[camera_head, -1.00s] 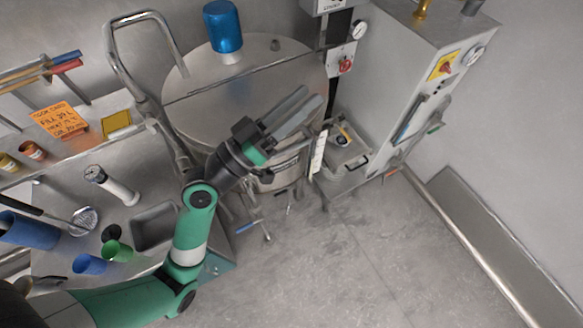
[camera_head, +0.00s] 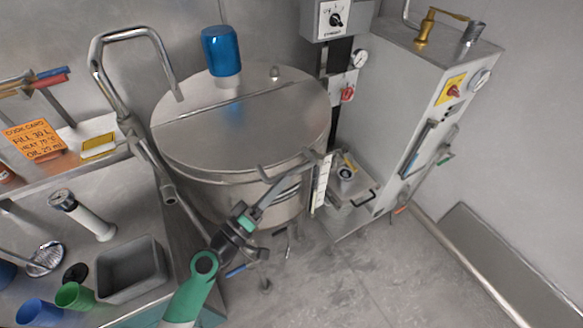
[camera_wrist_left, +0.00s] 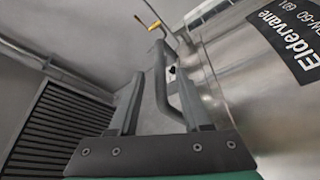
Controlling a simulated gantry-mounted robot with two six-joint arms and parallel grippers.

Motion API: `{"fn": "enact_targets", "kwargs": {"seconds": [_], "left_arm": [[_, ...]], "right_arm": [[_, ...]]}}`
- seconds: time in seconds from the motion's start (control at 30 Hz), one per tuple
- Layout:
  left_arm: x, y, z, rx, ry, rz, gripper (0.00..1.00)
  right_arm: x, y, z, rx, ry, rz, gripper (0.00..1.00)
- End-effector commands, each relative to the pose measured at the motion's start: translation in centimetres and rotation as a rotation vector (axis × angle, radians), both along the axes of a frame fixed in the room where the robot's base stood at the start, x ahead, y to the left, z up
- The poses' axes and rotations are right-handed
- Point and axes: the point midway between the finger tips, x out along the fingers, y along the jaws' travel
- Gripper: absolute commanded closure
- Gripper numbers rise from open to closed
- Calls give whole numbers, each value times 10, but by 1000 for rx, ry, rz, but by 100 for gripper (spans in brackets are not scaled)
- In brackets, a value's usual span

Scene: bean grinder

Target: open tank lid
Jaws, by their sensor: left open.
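The steel tank (camera_head: 215,190) stands in the middle of the head view. Its round lid (camera_head: 240,130) lies flat and closed on top. A grey bar handle (camera_head: 300,164) sticks out at the lid's front edge. My left gripper (camera_head: 276,186) is just below and in front of this handle, pointing up and right. In the left wrist view my left gripper (camera_wrist_left: 165,72) has its fingers apart, and the bent handle bar (camera_wrist_left: 161,95) shows between them. I cannot tell whether a finger touches the bar. The tank's wall with a dark label (camera_wrist_left: 290,35) fills the right side. My right gripper is not in view.
A blue cylinder (camera_head: 221,50) stands at the lid's back. A bent steel pipe (camera_head: 150,130) rises left of the tank. A grey cabinet (camera_head: 410,110) stands at right. A counter with a sink (camera_head: 130,268) and cups is at left. Floor at front right is clear.

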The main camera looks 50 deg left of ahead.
Motion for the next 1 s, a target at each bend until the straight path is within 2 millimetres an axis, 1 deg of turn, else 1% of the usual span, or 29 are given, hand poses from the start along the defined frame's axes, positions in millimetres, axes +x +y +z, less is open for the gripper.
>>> {"fn": "enact_targets", "kwargs": {"seconds": [0.03,0.1,0.23,0.37,0.57,0.67,0.7,0.83,0.87,1.0], "left_arm": [[11,1,6,0,-2,-1,52],[24,1,8,-1,-1,-2,52],[41,3,9,-1,-1,1,52],[47,3,10,-1,0,0,52],[47,3,10,0,0,0,52],[47,3,10,0,0,0,68],[47,3,10,0,0,0,75],[47,3,10,0,0,0,98],[47,3,10,0,0,0,100],[47,3,10,0,0,0,100]], "right_arm": [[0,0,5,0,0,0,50],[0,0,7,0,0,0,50],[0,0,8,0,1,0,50],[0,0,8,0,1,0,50],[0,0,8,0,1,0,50],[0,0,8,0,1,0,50],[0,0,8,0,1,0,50],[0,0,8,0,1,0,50],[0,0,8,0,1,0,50],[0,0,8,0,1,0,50]]}}
